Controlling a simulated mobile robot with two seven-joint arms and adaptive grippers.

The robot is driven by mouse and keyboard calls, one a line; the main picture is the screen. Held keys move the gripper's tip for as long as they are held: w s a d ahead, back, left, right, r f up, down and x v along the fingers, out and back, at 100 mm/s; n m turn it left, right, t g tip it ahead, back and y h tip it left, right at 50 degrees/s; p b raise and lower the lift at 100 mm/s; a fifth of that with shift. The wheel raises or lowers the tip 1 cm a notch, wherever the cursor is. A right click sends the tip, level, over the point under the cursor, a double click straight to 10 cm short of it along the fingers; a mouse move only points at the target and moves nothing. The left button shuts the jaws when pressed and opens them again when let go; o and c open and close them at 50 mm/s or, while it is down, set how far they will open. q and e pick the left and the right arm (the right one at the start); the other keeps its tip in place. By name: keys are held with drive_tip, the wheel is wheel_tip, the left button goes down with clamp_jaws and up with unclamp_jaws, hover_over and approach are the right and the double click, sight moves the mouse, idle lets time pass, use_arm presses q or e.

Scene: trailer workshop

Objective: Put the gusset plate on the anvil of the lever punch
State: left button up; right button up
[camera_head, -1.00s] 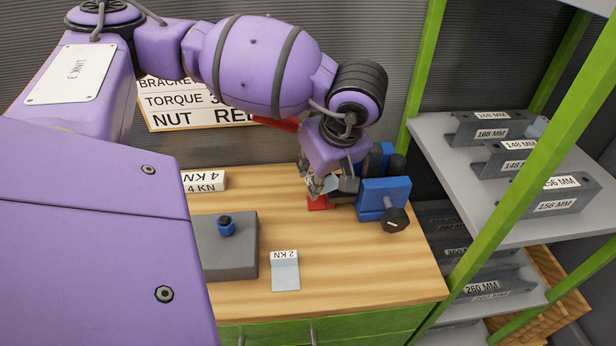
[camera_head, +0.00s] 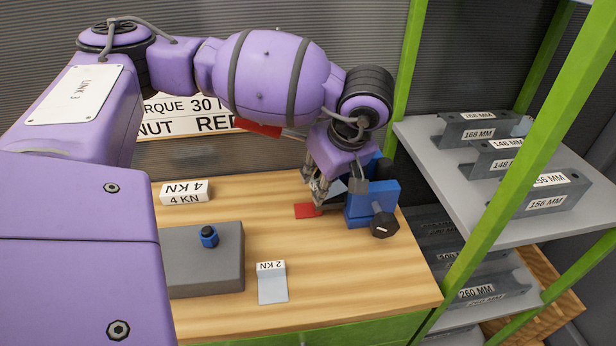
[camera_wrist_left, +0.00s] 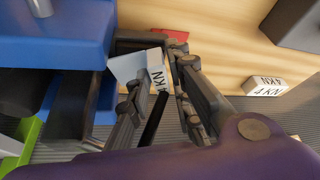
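The gusset plate, a light grey plate with a white 4 KN tag (camera_wrist_left: 127,67), is between the fingers of my left gripper (camera_wrist_left: 160,78) in the left wrist view. The gripper appears shut on it. In the head view my left gripper (camera_head: 318,198) points down just left of the blue lever punch (camera_head: 372,201), which has a black knob. The punch is also at the left of the wrist view (camera_wrist_left: 55,50). The plate lies over or beside the dark part of the punch; contact with the anvil cannot be told. My right gripper is not in view.
A red patch (camera_head: 306,211) lies on the wooden bench (camera_head: 320,275). A 2 KN plate (camera_head: 272,285), a white 4 KN label block (camera_head: 185,192) and a grey block with a blue knob (camera_head: 207,265) stand left of it. A shelf of channels (camera_head: 440,160) is right.

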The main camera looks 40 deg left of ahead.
use_arm(q)
drive_tip(key=shift+o, duration=0.8)
drive_tip(key=shift+r, duration=0.25)
drive_tip(key=v, duration=1.2)
drive_tip(key=shift+f, duration=0.1)
drive_tip(key=shift+c, duration=0.3)
